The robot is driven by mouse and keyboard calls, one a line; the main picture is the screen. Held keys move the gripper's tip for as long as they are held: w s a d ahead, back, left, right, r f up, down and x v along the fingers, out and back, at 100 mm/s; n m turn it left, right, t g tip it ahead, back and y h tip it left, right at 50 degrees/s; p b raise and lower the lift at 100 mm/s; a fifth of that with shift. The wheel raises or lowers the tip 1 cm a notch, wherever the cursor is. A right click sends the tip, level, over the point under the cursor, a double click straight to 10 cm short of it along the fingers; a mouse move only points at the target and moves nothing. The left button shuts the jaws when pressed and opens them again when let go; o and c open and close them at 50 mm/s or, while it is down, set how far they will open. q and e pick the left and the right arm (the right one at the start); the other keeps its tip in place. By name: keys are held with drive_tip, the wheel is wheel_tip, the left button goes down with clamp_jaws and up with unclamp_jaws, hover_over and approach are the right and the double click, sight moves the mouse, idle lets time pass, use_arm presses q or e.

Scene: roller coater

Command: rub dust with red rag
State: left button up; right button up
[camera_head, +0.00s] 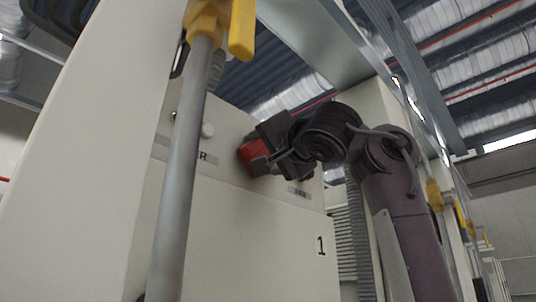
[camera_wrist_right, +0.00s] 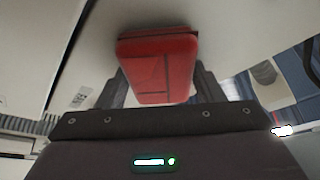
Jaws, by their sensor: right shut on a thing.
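The red rag (camera_head: 252,152) is a small folded red block at the front of my right gripper (camera_head: 268,155), against or very near the pale machine panel in the head view. In the right wrist view the red rag (camera_wrist_right: 157,68) sits between the two dark fingers of my right gripper (camera_wrist_right: 160,85), which is shut on it. Its far edge is at the pale panel surface; I cannot tell if it presses on it. I cannot make out any dust; the rag and gripper cover part of the panel. My left gripper is not in view.
A grey vertical pole (camera_head: 182,170) with a yellow fitting (camera_head: 222,22) stands in front at the left. A ribbed grey duct (camera_head: 348,235) runs beside my right arm.

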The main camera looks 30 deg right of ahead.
drive_tip(key=shift+w+d+r+p, duration=0.8)
drive_tip(key=shift+w+d, duration=0.6)
drive_tip(key=shift+d, duration=2.3)
drive_tip(key=s+a+b, duration=0.2)
drive_tip(key=a, duration=0.5)
drive_tip(key=shift+s+a, duration=0.25)
drive_tip(key=shift+s, duration=0.15)
drive_tip(key=shift+d+r, duration=0.1)
drive_tip(key=shift+s+d+b, duration=0.35)
drive_tip(key=shift+s+b, duration=0.15)
drive_tip(key=shift+s, duration=0.4)
drive_tip(key=shift+s+d+b, duration=0.3)
drive_tip(key=shift+s+b, duration=0.2)
drive_tip(key=shift+s, duration=0.45)
drive_tip(key=shift+s+d+b, duration=0.35)
drive_tip(key=shift+s+b, duration=0.15)
drive_tip(key=shift+s, duration=0.4)
